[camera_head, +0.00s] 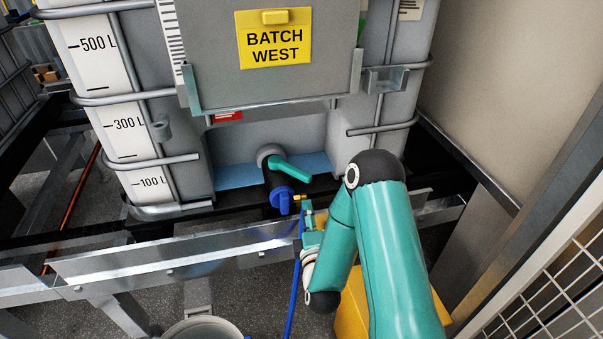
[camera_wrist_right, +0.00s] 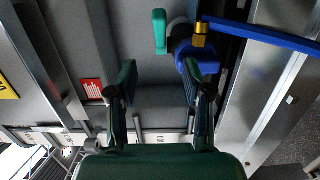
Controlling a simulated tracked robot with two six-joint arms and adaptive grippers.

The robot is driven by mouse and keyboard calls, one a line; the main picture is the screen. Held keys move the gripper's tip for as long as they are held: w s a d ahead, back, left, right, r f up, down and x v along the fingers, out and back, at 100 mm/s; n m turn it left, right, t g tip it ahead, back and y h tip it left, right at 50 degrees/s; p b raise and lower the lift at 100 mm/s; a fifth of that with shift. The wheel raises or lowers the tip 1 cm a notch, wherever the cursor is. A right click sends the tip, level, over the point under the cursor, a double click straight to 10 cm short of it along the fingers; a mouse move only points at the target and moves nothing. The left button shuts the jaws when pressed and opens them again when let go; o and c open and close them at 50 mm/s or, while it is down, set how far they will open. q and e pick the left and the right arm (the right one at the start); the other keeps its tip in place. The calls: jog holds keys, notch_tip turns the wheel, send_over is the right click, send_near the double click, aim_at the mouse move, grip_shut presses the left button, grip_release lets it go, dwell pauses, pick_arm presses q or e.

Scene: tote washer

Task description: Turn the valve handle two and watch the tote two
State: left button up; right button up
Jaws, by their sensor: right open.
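A large grey tote (camera_head: 240,155) with litre marks on its side stands in a metal frame behind a plate. A valve at its lower front has a green handle (camera_head: 290,168), slanting down to the right, above a blue outlet (camera_head: 283,198). My right gripper (camera_head: 305,214) is beside and below the outlet, partly hidden by my teal arm. In the right wrist view its jaws (camera_wrist_right: 160,75) are open and empty. There the green handle (camera_wrist_right: 160,32) lies beyond the fingertips, apart from them, and the blue outlet (camera_wrist_right: 188,48) is close to one finger. No number two shows. My left gripper is not in view.
A yellow sign reading BATCH WEST (camera_head: 275,54) is on the plate. A blue hose (camera_head: 293,285) hangs below the outlet, with a brass fitting (camera_wrist_right: 200,35). A metal rail (camera_head: 170,258) runs in front. A bucket (camera_head: 203,330) stands below, and wire mesh (camera_head: 560,300) is at right.

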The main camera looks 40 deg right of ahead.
aim_at(300, 179)
jog(key=p+x, duration=0.4)
jog(key=x, duration=1.2)
jog(key=shift+w, duration=0.15)
jog(key=shift+c, duration=0.2)
jog(key=shift+f, duration=0.1)
grip_shut()
